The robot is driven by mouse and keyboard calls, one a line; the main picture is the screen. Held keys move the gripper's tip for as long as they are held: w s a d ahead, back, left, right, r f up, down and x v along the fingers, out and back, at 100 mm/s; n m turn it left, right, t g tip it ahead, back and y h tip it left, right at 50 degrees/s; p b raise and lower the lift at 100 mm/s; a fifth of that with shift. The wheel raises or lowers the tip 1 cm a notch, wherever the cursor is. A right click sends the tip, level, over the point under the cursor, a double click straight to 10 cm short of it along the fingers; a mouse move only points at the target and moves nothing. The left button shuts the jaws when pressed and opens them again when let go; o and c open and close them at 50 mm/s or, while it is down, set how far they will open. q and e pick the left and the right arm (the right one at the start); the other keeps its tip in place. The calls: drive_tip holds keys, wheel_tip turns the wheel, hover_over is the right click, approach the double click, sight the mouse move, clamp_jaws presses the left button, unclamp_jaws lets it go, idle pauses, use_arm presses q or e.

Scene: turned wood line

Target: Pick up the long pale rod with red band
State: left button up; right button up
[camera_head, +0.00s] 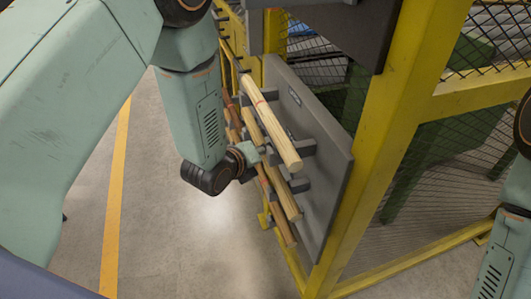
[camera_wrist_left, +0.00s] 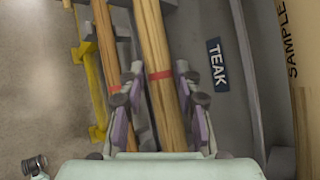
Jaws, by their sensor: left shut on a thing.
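A long pale rod (camera_wrist_left: 153,40) with a red band runs between the two fingers of my left gripper (camera_wrist_left: 160,80) in the left wrist view. The fingers are shut on it near the band. In the head view my left gripper (camera_head: 249,154) is against the rods on the grey rack board. Several pale rods lie on the rack's pegs there, the top one (camera_head: 272,128) showing a red mark. The head view does not show clearly which rod is held. My right gripper is not in view; only part of that arm shows at the right edge.
The grey board (camera_head: 330,160) has dark pegs, and a TEAK label (camera_wrist_left: 217,65) sits beside the held rod. Another rod (camera_wrist_left: 108,45) runs close by on the left. A yellow frame with mesh (camera_head: 375,130) stands right of the rack. The floor (camera_head: 165,230) on the left is clear.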

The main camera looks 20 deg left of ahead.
use_arm(q)
clamp_jaws()
drive_tip(key=shift+s+r, duration=0.1)
drive_tip(key=p+v, duration=0.5)
drive_tip(key=v, duration=1)
drive_tip(key=shift+s+a+p, duration=0.15)
drive_tip(key=shift+s+p, duration=0.25)
